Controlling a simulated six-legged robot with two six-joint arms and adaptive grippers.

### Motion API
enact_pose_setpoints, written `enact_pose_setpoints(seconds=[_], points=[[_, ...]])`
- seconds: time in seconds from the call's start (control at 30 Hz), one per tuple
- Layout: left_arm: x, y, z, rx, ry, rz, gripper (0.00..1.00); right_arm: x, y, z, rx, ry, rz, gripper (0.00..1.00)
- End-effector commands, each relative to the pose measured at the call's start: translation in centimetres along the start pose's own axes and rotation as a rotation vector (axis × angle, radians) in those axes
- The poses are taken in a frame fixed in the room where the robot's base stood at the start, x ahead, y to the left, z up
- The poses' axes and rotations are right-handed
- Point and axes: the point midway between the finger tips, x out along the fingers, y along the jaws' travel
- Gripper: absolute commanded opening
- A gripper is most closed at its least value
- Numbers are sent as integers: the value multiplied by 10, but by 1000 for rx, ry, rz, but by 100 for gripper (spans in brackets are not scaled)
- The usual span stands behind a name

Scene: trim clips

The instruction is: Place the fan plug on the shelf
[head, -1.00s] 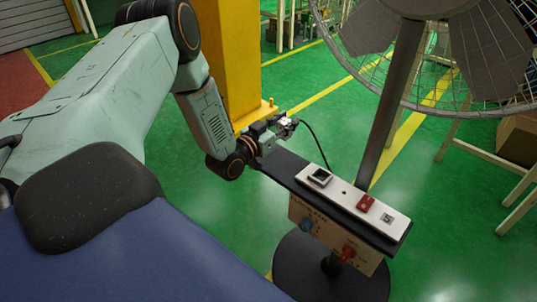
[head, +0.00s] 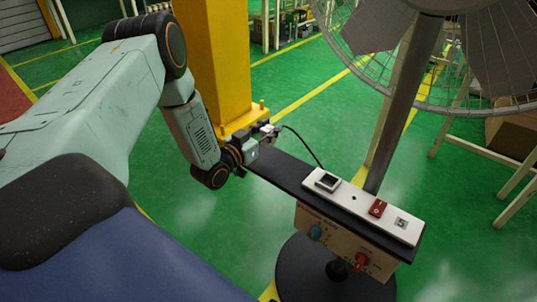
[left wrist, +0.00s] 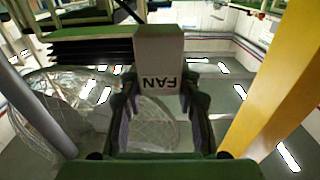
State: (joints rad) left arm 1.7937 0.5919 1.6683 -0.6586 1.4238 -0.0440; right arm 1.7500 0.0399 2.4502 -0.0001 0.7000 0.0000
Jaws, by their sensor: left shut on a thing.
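The fan plug (left wrist: 158,65) is a pale block with the word FAN on it, seen large in the left wrist view. My left gripper (head: 268,136) is shut on it, at the far left end of the dark shelf (head: 277,170) in the head view. A black cord runs from the plug toward the fan pole. I cannot tell whether the plug touches the shelf. The shelf carries a white panel (head: 352,198) with a dark square socket and a red switch (head: 378,208). My right gripper is not in view.
A fan with a wire cage (head: 480,105) stands on a grey pole (head: 400,110) behind the shelf. A yellow column (head: 217,60) stands behind my left gripper. A box with blue and red knobs (head: 340,240) hangs below the shelf, above a round black base (head: 300,270).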

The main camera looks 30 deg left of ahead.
Motion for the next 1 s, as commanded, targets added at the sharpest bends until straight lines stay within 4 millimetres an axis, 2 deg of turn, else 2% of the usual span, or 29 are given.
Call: enact_pose_setpoints(seconds=[0.03, 0.33, 0.53, 1.0], points=[[0, 1, 14, 2, 0, 2, 0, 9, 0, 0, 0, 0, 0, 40], [0, 1, 35, 0, 1, 1, 0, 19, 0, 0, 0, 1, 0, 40], [0, 0, 62, 1, 2, 1, 0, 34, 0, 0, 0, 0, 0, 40], [0, -2, 68, 0, 2, 0, 0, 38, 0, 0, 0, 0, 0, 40]])
